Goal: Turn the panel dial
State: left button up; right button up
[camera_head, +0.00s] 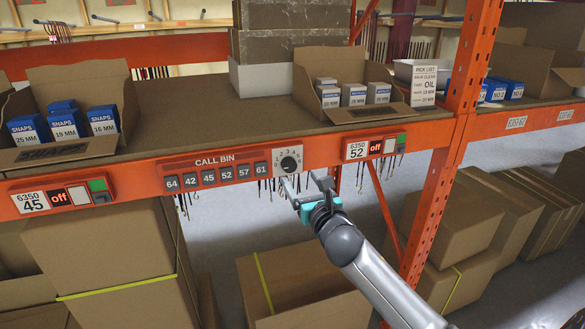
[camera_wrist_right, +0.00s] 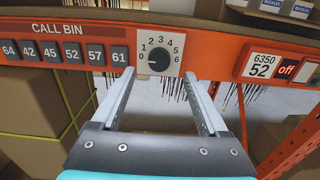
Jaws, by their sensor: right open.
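The panel dial (camera_head: 289,164) is a round black knob on a white square plate numbered 0 to 6, set in the orange shelf beam at the right end of the CALL BIN panel. In the right wrist view the dial (camera_wrist_right: 158,60) shows whole, its pale mark on the left side near 0. My right gripper (camera_head: 301,182) is open and empty, just in front of and slightly below the dial. In the wrist view the two fingers of the right gripper (camera_wrist_right: 160,76) point at the plate, one on each side below the knob, apart from it. My left gripper is not seen.
Numbered call buttons (camera_head: 209,177) sit left of the dial. A 6350 52 label unit (camera_head: 357,150) with an "off" display sits to its right. An orange upright (camera_head: 437,190) stands farther right. Cartons (camera_head: 300,285) lie below. Dark strands hang under the beam.

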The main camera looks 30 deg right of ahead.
aim_at(291, 166)
jog(key=shift+x, duration=3.3)
jog(key=shift+a, duration=0.1)
jog(key=shift+c, duration=0.4)
grip_shut()
